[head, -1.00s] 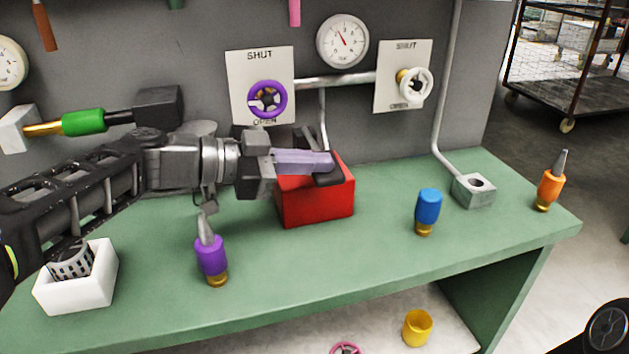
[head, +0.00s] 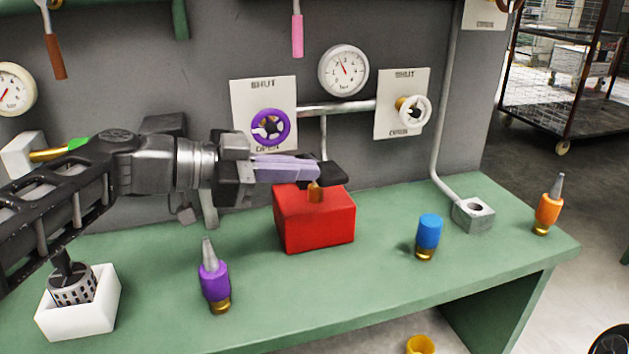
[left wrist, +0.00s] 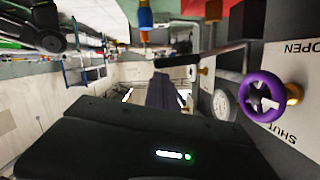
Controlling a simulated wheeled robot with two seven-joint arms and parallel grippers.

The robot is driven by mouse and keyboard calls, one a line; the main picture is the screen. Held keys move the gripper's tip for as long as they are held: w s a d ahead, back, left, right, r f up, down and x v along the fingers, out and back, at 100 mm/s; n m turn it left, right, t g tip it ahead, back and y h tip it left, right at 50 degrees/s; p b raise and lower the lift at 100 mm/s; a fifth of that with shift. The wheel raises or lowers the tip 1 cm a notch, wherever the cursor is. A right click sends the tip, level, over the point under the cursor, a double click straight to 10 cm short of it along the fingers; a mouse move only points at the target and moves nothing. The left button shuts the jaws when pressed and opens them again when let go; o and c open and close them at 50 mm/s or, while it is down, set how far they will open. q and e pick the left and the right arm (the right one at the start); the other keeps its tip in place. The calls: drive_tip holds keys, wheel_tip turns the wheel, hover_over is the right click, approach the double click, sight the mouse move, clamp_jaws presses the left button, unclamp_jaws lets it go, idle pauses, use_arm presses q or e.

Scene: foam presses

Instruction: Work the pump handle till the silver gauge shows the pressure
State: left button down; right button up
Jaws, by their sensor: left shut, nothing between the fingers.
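The red pump box (head: 315,222) stands on the green bench with a brass post (head: 315,193) on top. My left gripper (head: 318,172) reaches in from the left, its lilac fingers shut and empty, just above the box. A dark bar shows at the fingertips; in the left wrist view a dark grip on a thin rod (left wrist: 225,50), apparently the pump handle, lies near them. I cannot tell whether they touch. The silver gauge (head: 343,70) hangs on the wall above, its needle pointing up and slightly left. My right gripper is out of view.
A purple valve wheel (head: 270,128) and a white one (head: 413,111) sit on the wall behind. A purple nozzle (head: 214,283), a blue-topped piece (head: 428,232), a metal block (head: 473,214) and a white box (head: 78,318) stand on the bench. Its front middle is clear.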

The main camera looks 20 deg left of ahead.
use_arm(q)
drive_tip(key=v, duration=0.6)
drive_tip(key=shift+a, duration=0.35)
drive_tip(key=shift+s+r, duration=0.1)
drive_tip(key=shift+s, duration=0.05)
idle(1.1)
drive_tip(key=w+a+r+n+g+p, duration=0.1)
drive_tip(key=r+p, duration=0.4)
drive_tip(key=p, duration=0.9)
drive_tip(key=w+a+n, duration=0.1)
drive_tip(key=w+n, duration=0.1)
drive_tip(key=shift+n+h+p, duration=0.3)
drive_tip(key=shift+h+p, duration=0.05)
drive_tip(key=shift+h, duration=0.05)
drive_tip(key=shift+a+r, duration=0.1)
drive_tip(key=shift+a, duration=0.05)
drive_tip(key=shift+w, duration=0.1)
